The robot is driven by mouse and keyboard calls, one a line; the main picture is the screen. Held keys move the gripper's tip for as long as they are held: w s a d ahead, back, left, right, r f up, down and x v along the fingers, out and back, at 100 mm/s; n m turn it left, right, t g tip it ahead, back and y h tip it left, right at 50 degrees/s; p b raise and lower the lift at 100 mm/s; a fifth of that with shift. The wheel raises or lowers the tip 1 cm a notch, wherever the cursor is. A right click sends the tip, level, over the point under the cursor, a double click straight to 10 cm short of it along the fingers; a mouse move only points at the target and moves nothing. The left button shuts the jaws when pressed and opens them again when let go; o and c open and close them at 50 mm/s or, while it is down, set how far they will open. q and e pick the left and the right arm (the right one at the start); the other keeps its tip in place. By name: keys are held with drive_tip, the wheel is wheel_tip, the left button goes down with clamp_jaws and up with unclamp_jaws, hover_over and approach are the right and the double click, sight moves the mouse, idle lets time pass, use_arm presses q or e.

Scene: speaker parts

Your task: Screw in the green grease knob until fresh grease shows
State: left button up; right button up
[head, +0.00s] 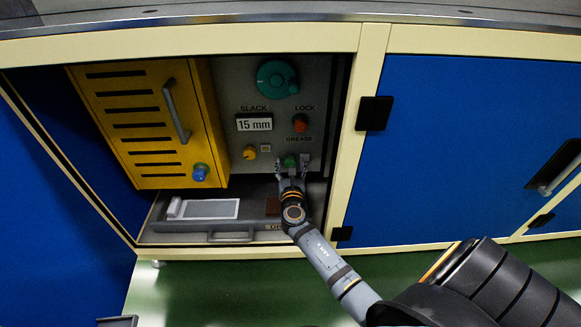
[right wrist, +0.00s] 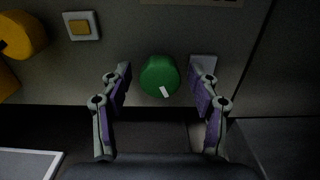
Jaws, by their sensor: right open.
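The green grease knob (head: 290,161) sits on the grey panel (head: 232,88) inside the open cabinet, below the GREASE label. In the right wrist view the knob (right wrist: 159,76) is round with a white mark near its lower edge. My right gripper (head: 291,172) reaches up to it from below. Its two fingers (right wrist: 161,84) stand open on either side of the knob, with a gap on both sides. My left gripper is not in view. No grease can be made out in these views.
A yellow slotted door (head: 135,115) with a handle stands left of the panel. A large teal knob (head: 277,79), a red LOCK knob (head: 300,122), a 15 mm display (head: 254,124) and a yellow knob (head: 249,153) are nearby. A drawer (head: 230,237) lies below.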

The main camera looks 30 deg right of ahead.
drive_tip(key=shift+c, duration=0.2)
drive_tip(key=c, duration=1.1)
drive_tip(key=shift+c, duration=0.2)
drive_tip(key=m+b, duration=0.1)
drive_tip(key=m, duration=0.3)
drive_tip(key=shift+f+m, duration=0.1)
drive_tip(key=shift+m, duration=0.2)
drive_tip(key=shift+m+b, duration=0.75)
drive_tip(key=shift+m, duration=1.25)
drive_tip(key=o, duration=1.2)
